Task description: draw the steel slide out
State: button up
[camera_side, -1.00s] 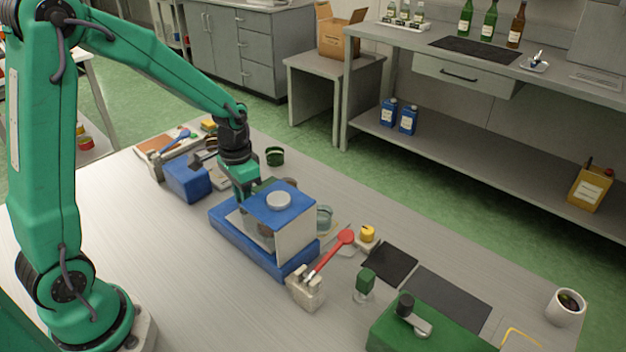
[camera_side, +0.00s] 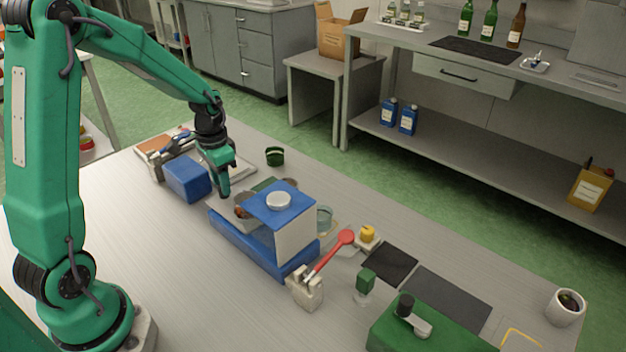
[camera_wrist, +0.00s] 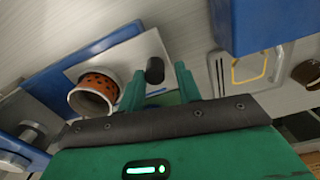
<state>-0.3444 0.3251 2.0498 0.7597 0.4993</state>
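The steel slide (camera_wrist: 130,62) shows in the wrist view as a pale grey plate sticking out over the blue base (camera_wrist: 97,40). A dark knob (camera_wrist: 155,70) stands near its end. A cup with speckled orange-brown contents (camera_wrist: 97,88) sits on the plate; it also shows in the side view (camera_side: 243,207), left of the blue-topped housing (camera_side: 279,203). My gripper (camera_wrist: 159,72) is open, its green fingers on both sides of the knob in the picture, with a gap on each side. In the side view my gripper (camera_side: 224,193) is just left of the base's end.
A blue block (camera_side: 187,180) stands left of my gripper, close by. A dark green cup (camera_side: 275,156) is behind. The bench's front left is clear.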

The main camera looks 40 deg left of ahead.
jog(key=shift+d+r, duration=0.1)
jog(key=shift+r, duration=0.05)
dwell(0.3)
jog(key=shift+r, duration=3.8)
